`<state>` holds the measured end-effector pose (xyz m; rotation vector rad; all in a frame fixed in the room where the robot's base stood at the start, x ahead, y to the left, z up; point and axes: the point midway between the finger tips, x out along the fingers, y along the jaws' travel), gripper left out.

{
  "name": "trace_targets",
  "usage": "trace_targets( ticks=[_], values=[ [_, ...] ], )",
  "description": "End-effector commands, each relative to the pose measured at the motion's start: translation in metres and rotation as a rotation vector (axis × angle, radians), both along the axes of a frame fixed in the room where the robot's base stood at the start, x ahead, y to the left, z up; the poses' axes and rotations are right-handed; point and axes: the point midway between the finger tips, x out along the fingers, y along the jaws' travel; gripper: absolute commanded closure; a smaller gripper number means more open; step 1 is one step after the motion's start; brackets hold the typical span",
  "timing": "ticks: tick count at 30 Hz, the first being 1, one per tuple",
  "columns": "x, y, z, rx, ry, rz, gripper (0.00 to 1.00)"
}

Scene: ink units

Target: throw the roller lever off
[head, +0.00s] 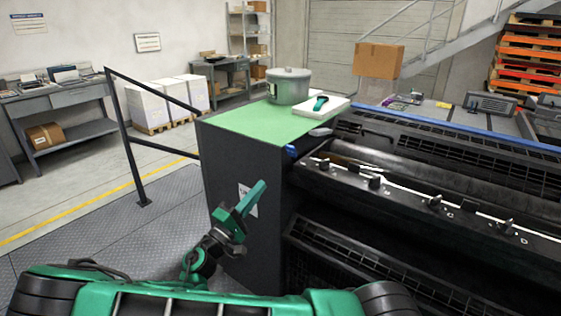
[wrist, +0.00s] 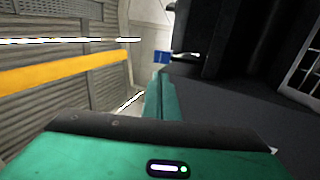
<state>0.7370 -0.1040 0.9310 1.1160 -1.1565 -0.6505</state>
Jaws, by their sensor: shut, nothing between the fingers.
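My gripper (head: 261,185) is in front of the dark side panel of the green-topped cabinet, left of the press and below its top. In the wrist view its green fingers (wrist: 160,82) are together with nothing between them. The black press (head: 400,205) carries a row of several small black levers along its front rail, such as the leftmost lever (head: 325,163). A blue-ended part (head: 291,151) sticks out at the press's near left corner. I cannot tell which of these is the roller lever. My gripper is apart from all of them.
The cabinet's green top (head: 245,122) holds a grey pot (head: 288,86) and a white board (head: 320,107) with a green-handled tool. A dark railing (head: 128,140) stands to the left. Stacked white paper (head: 170,103) and a desk lie farther back. The plated floor at left is clear.

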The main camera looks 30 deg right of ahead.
Motion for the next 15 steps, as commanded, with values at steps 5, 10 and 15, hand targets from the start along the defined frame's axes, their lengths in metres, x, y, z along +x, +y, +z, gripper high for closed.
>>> trace_targets(
  ticks=[5,10,15],
  values=[
    [0.000,0.000,0.000,0.001,0.000,-0.001,1.00],
    [0.001,-0.003,0.001,0.002,0.001,-0.002,1.00],
    [0.006,-0.020,0.008,0.003,0.001,-0.005,1.00]
  ],
)
